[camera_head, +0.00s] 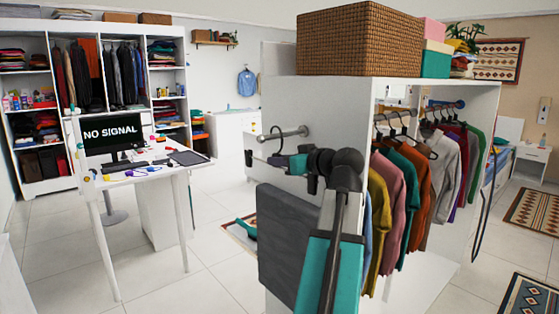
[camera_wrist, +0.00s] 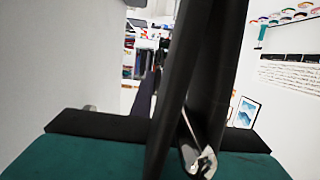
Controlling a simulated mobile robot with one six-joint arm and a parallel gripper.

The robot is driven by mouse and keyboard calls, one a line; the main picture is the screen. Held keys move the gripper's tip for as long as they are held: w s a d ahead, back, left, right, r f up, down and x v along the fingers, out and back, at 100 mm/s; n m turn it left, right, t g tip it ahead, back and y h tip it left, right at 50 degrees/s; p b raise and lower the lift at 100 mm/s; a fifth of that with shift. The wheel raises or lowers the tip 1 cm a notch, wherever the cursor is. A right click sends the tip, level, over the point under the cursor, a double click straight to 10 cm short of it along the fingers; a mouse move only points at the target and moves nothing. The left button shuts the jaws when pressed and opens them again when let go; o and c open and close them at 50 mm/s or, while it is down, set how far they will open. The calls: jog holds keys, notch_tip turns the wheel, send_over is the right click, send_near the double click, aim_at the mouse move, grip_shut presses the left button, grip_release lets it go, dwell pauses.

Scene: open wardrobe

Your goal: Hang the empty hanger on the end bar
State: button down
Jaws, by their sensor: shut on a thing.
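The end bar (camera_head: 288,133) is a short grey metal rod on the white end panel of the wardrobe in the head view. A thin dark hook, part of the empty hanger (camera_head: 275,129), shows at the bar, above my gripper (camera_head: 277,160). I cannot tell whether the hook rests on the bar or only passes in front of it. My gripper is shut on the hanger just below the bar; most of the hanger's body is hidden. In the wrist view, long black parts cross the middle, with a small metal piece (camera_wrist: 204,162) near the bottom.
Several coloured garments (camera_head: 410,190) hang inside the wardrobe, right of the end panel (camera_head: 285,100). A wicker basket (camera_head: 358,38) stands on top. A dark grey panel (camera_head: 285,240) is below the bar. A white desk (camera_head: 150,165) stands left, with open floor between.

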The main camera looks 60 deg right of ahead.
jog(key=shift+f, duration=0.4)
jog(key=shift+f+b, duration=0.6)
jog(key=shift+b, duration=0.1)
dwell(0.7)
jog(key=c, duration=1.6)
grip_release()
jog(key=shift+s, duration=0.1)
jog(key=shift+b+v, duration=0.9)
jog(key=shift+v, duration=6)
